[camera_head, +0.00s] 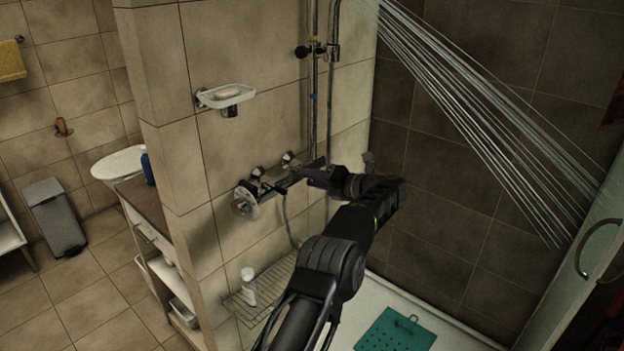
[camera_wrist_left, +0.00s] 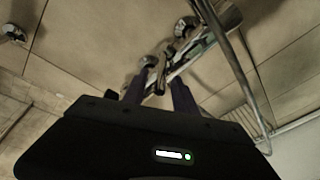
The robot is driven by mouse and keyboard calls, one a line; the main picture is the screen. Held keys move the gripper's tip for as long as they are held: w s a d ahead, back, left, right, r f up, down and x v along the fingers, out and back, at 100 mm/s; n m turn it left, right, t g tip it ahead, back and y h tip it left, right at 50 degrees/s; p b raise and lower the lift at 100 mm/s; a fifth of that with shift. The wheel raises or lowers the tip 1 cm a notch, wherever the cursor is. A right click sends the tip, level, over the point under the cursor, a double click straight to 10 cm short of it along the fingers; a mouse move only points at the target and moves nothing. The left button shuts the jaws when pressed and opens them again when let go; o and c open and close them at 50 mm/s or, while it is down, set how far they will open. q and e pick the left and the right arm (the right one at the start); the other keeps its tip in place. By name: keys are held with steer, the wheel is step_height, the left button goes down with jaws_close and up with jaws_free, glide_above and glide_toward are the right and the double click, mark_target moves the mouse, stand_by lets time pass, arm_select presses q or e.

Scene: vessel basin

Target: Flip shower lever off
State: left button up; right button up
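The chrome shower mixer (camera_head: 268,184) is fixed to the tiled wall, left of centre in the head view. It also shows in the left wrist view (camera_wrist_left: 190,62). Water streams (camera_head: 480,110) fall from above on the right. My left gripper (camera_head: 292,180) is at the mixer, its purple fingers pointing left toward it. In the left wrist view the two fingers (camera_wrist_left: 157,88) are apart, with a thin dark lever (camera_wrist_left: 161,78) showing between them. I cannot tell whether either finger touches it. The fingers partly hide the mixer in the head view. My right gripper is not in view.
A soap dish (camera_head: 226,96) is on the wall above the mixer, beside the vertical shower rail (camera_head: 314,110). A wire rack (camera_head: 268,288) with a white bottle (camera_head: 248,287) is below. A green mat (camera_head: 396,331) lies on the shower floor. A glass door (camera_head: 575,280) stands at right.

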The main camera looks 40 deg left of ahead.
arm_select(q)
steer(key=v, duration=0.7)
steer(key=shift+d+b, duration=0.35)
steer(key=shift+d, duration=0.1)
steer(key=shift+r, duration=0.1)
steer(key=shift+c, duration=0.4)
